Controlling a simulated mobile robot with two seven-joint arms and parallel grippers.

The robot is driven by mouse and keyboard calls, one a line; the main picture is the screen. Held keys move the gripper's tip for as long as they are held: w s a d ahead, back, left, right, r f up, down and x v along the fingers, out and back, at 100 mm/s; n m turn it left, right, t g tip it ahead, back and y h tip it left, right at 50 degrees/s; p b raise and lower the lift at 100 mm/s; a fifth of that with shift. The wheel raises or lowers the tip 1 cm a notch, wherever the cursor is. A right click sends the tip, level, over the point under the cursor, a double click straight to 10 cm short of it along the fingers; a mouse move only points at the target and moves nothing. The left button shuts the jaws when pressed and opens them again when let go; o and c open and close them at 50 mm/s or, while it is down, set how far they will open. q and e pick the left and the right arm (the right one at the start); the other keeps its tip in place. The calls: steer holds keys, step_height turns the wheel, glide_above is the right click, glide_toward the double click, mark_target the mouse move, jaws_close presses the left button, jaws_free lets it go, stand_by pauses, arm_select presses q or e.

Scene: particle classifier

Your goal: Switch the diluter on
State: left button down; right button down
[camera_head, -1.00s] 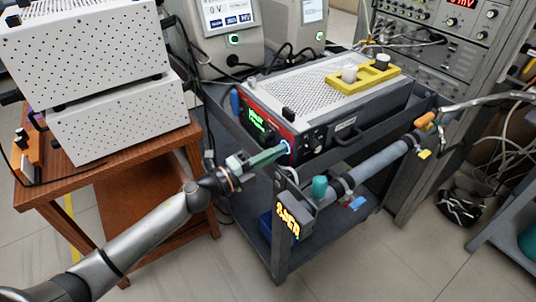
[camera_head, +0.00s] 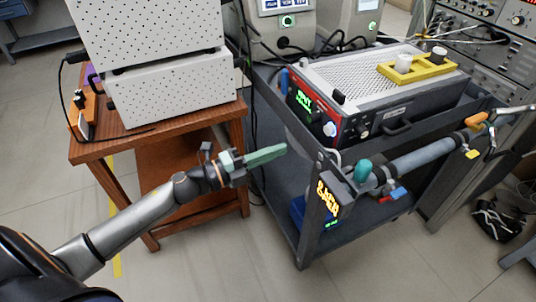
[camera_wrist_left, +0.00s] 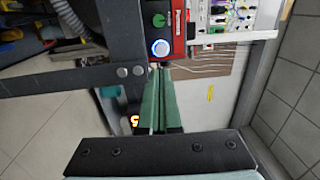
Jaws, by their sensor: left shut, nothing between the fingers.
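The diluter, as I take it, is the box with a red-edged front and perforated grey top (camera_head: 365,80) on the dark cart. Its green display (camera_head: 304,98) is lit. Its round front button (camera_head: 329,129) glows; in the left wrist view the button (camera_wrist_left: 160,47) has a bright blue ring. My left gripper (camera_head: 284,149), with green fingers, is shut and empty, left of the button and apart from it. In the left wrist view its fingertips (camera_wrist_left: 160,68) point toward the button, just below it in the picture. My right gripper is not in view.
A grey pipe (camera_head: 420,160) runs along the cart's side. A wooden table (camera_head: 160,135) with white perforated boxes (camera_head: 165,90) stands left. Instruments with screens stand behind. Floor in front is clear.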

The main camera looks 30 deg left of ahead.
arm_select(q)
steer(key=shift+s+a, duration=0.45)
steer(key=shift+s, duration=0.15)
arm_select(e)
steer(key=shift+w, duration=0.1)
arm_select(q)
steer(key=shift+f, duration=0.1)
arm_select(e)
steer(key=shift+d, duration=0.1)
